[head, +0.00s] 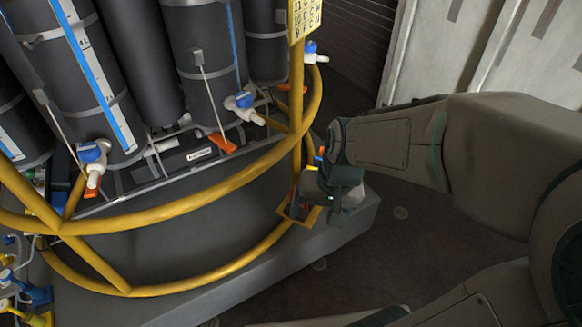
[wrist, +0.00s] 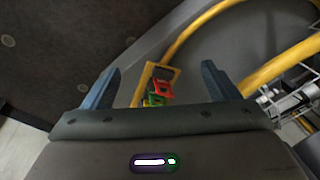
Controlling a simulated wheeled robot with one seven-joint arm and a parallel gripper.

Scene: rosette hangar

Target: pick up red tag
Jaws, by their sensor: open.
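The red tag (wrist: 163,86) shows in the wrist view, small, at the end of a yellow-edged holder (wrist: 141,82). Green and more red lie close against it, so its outline is hard to separate. My gripper (wrist: 159,68) is open, with one blue-grey finger on each side of the tag in the picture. I see no contact, and the gap in depth is unclear. In the head view my gripper's dark body hangs over the yellow-edged holder (head: 283,213) and hides much of it; the tag cannot be made out clearly there.
Yellow curved rails (head: 190,280) surround a rack of dark cylinders (head: 200,60) with blue-handled valves (head: 92,152) at the left. A grey plinth (head: 345,230) lies under the rails. Open dark floor (head: 440,250) is to the right.

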